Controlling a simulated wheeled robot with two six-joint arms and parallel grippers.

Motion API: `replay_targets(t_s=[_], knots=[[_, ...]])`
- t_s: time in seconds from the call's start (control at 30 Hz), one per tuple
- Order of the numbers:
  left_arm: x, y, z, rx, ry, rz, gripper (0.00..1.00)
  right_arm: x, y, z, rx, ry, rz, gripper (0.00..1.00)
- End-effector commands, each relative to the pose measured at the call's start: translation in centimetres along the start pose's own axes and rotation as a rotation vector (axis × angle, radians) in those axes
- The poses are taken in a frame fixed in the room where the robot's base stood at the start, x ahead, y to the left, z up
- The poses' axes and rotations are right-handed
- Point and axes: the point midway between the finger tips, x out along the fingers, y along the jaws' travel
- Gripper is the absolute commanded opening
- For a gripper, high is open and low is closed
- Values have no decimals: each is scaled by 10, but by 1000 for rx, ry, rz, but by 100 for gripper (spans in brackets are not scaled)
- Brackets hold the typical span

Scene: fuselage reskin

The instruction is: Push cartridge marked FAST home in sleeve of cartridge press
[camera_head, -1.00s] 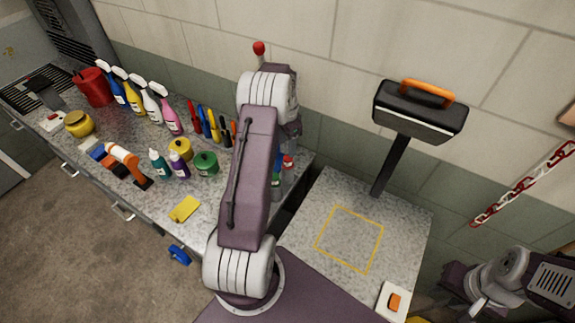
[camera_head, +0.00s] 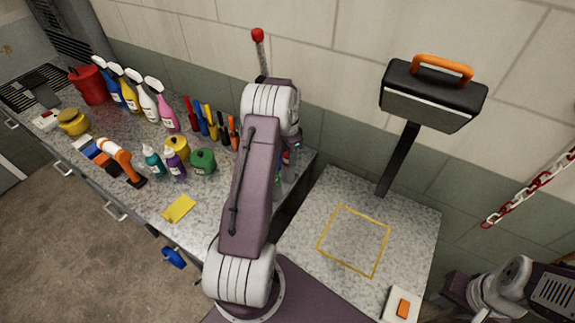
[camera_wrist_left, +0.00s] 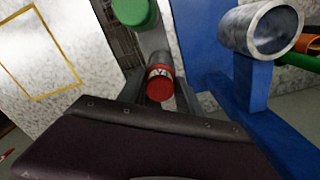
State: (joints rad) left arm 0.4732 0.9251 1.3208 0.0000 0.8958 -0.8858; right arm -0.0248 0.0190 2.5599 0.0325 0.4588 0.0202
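In the left wrist view a red-capped cartridge (camera_wrist_left: 160,84) with a white label band sits in the middle; its lettering is too small to read. A grey metal sleeve (camera_wrist_left: 262,30) stands on a blue press frame (camera_wrist_left: 215,45) at the upper right, its open end facing the camera. A green cylinder (camera_wrist_left: 135,12) is at the top. My left gripper (camera_wrist_left: 160,95) appears open, with dark fingers apart on either side of the red cartridge. In the head view my left arm hides this gripper and most of the press.
A red knob (camera_head: 258,35) on a rod rises behind my left arm. Spray bottles (camera_head: 160,105), small bottles and a green pot (camera_head: 203,161) crowd the left bench. The right bench has a clear yellow-outlined square (camera_head: 353,241), a black stand with orange handle (camera_head: 432,92) and an orange button (camera_head: 403,308).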

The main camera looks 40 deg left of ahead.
Motion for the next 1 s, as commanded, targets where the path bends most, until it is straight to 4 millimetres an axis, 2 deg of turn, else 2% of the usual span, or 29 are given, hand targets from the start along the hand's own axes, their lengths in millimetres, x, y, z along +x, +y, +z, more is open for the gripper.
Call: replay_targets(t_s=[0.03, 0.1, 0.13, 1.0], knots=[[0, 0, 0, 0, 0, 0, 22, 0, 0, 0, 0, 0, 0, 36], [0, 0, 0, 0, 0, 0, 2, 0, 0, 0, 0, 0, 0, 36], [0, 0, 0, 0, 0, 0, 0, 0, 0, 0, 0, 0, 0, 36], [-25, 0, -1, 0, 2, -2, 0, -20, 0, -2, 0, 0, 0, 36]])
